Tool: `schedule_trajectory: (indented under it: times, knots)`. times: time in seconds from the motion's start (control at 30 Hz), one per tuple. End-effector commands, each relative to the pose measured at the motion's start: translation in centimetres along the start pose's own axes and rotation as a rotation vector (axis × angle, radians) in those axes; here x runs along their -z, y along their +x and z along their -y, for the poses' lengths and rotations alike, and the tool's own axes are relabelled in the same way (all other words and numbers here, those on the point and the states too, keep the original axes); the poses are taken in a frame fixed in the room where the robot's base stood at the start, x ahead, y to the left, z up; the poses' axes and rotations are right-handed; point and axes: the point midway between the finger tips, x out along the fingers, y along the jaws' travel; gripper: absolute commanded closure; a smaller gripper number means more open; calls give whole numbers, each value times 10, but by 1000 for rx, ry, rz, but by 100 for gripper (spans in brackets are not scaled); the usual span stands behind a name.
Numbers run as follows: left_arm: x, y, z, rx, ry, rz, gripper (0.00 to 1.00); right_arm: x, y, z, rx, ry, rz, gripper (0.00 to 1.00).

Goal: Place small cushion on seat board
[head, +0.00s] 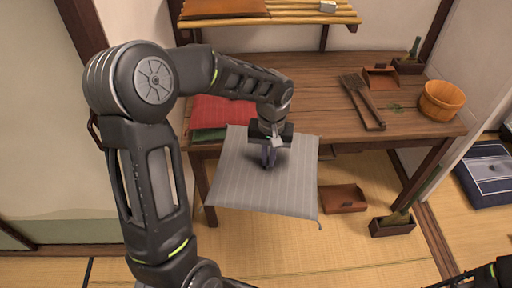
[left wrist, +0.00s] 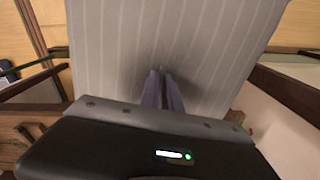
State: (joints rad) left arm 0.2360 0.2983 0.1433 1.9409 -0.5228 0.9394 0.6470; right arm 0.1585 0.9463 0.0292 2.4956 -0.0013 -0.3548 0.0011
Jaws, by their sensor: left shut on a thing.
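A small square grey cushion (head: 240,182) with pale stripes hangs in the air in front of the wooden table, tilted. My left gripper (head: 268,161) is over its middle and shut on its fabric. The cushion also fills the upper part of the left wrist view (left wrist: 205,40), with the fingers (left wrist: 162,74) pressed together at its surface. The cushion hides part of the table's front edge and the floor behind it. I cannot make out for certain which thing is the seat board. Only part of my right arm shows, at the lower right corner; its gripper is out of sight.
The table (head: 310,75) carries folded red cloth (head: 222,110) and green cloth (head: 208,134), wooden tools (head: 362,98) and a wooden tub (head: 441,100). A brown tray (head: 343,198) and a planter box (head: 392,225) stand on the tatami. A dark blue cushion (head: 487,176) lies at the right.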

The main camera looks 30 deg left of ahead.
Motion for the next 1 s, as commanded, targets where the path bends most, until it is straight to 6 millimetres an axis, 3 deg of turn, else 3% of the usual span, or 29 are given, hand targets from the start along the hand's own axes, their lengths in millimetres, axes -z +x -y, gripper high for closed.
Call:
schedule_trajectory:
  times: [0.5, 0.63, 1.0]
  knots:
    - [-14, 121, -81, -20, 388, 2, 100, 0, 17, -7, 0, 0, -2, 66]
    - [-16, 130, -88, -25, 426, 0, 100, 0, 18, -7, 0, 0, -2, 66]
    - [-17, 130, -89, -25, 427, 0, 100, 0, 17, -7, 0, 0, -2, 66]
